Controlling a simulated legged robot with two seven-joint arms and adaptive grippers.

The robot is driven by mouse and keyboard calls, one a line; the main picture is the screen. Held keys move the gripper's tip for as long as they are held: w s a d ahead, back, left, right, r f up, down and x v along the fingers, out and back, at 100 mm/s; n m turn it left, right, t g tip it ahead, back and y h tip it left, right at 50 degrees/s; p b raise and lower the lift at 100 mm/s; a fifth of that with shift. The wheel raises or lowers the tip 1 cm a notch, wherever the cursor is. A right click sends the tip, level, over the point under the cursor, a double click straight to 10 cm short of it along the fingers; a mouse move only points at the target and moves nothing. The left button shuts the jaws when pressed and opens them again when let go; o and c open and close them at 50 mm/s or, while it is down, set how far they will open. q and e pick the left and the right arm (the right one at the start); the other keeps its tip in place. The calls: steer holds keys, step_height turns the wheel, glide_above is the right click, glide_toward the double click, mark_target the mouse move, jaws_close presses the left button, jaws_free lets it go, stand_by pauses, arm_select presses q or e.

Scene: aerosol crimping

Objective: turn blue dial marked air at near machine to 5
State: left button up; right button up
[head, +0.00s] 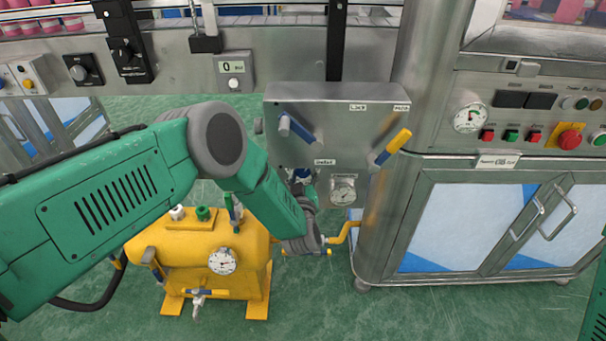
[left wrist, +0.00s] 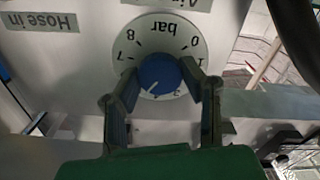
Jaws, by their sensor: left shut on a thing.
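The blue dial (left wrist: 157,78) sits on a round white scale plate (left wrist: 160,42) marked "bar" in the left wrist view, where the lettering appears upside down. The numbers 0, 1, 7 and 8 are legible; the others are partly covered or too small. A pale pointer line on the dial slants toward the lower left of that picture; the number it meets is unclear. My left gripper (left wrist: 158,68) has one finger on each side of the dial and is shut on it. In the head view my left gripper (head: 303,187) reaches the panel's lower edge and mostly hides the dial.
A yellow tank (head: 190,255) stands below my left arm. A steel cabinet (head: 385,230) stands at right.

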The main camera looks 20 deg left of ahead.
arm_select(q)
steer(key=shift+s+d+f, duration=0.1)
steer(key=shift+s+f, duration=0.1)
steer(key=shift+f, duration=0.2)
steer(key=o, duration=1.1)
steer(key=shift+o, duration=0.2)
steer(key=shift+w+r, duration=0.15)
steer(key=v, duration=1.2)
